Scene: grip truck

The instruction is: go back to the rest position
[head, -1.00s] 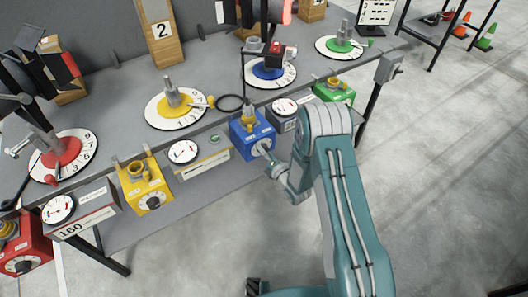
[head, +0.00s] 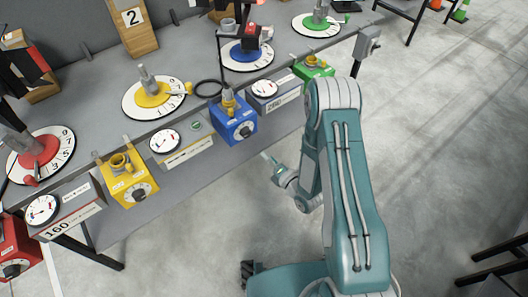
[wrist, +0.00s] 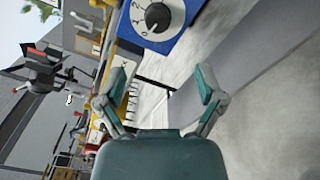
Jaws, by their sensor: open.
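My gripper (head: 270,160) is below and in front of the blue box in the head view, apart from it. In the wrist view my gripper (wrist: 160,92) has its two fingers spread wide with nothing between them. The blue box (head: 233,122) hangs at the table's front edge, with a dark knob on its face and a yellow fitting on top. Its knob and numbered dial (wrist: 157,17) show at the top of the wrist view, beyond the fingers.
The grey table (head: 95,95) carries red, yellow, blue and green dials. A yellow box (head: 128,180), gauges and a green box (head: 313,68) line its front edge. A lower shelf (head: 165,205) lies beneath.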

